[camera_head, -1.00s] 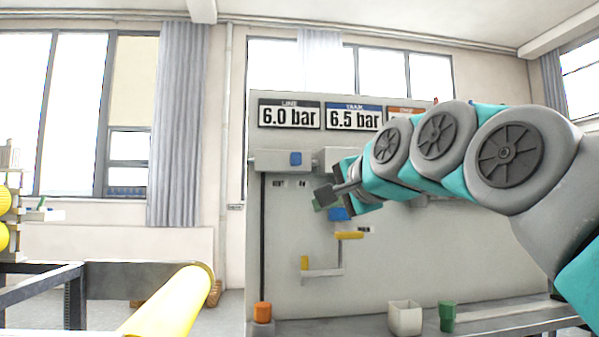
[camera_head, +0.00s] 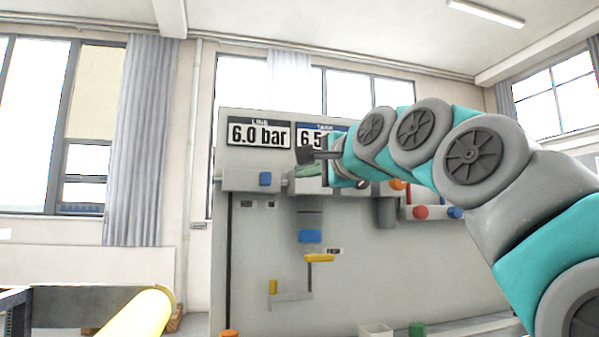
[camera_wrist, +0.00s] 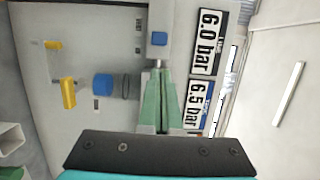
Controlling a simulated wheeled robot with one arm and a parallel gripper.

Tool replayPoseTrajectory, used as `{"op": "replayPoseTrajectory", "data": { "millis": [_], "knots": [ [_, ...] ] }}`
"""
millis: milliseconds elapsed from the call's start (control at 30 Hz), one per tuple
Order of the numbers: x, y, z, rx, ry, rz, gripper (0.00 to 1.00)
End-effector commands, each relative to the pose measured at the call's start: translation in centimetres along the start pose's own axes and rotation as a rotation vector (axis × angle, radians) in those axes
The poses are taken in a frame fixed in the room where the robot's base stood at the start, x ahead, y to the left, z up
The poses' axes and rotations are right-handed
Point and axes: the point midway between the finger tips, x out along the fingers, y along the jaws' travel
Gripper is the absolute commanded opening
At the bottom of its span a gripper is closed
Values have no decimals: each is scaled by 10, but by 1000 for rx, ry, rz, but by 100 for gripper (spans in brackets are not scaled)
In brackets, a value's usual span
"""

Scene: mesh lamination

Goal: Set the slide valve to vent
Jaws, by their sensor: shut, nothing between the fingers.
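A grey block with a blue square (camera_head: 265,179) sits on the upper left of the panel (camera_head: 350,265), with small unreadable labels (camera_head: 258,204) below it. It may be the slide valve; I cannot tell for sure. My gripper (camera_head: 300,172) is shut and empty, level with the block and just to its right. In the wrist view the green fingertips (camera_wrist: 160,70) lie close to a short metal stem (camera_wrist: 158,64) on the block, whose blue square (camera_wrist: 159,38) shows beyond. I cannot tell whether they touch. My arm hides part of the panel to the right.
A blue knob (camera_head: 310,236) and a yellow handle (camera_head: 319,257) are below my gripper, with another yellow piece (camera_head: 273,287) lower left. Red (camera_head: 420,212) and blue (camera_head: 454,212) knobs are right. Displays (camera_head: 259,133) above read 6.0 bar and, partly hidden, 6.5. A yellow roll (camera_head: 137,314) is lower left.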

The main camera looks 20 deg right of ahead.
Motion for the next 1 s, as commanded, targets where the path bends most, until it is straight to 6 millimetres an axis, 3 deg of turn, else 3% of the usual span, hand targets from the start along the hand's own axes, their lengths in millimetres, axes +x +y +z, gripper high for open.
{"op": "replayPoseTrajectory", "data": {
  "millis": [500,700,1000],
  "knots": [
    [76,1,1,0,-1,4,0],
    [88,0,0,0,1,0,0],
    [90,0,0,0,1,0,0]
  ]
}}
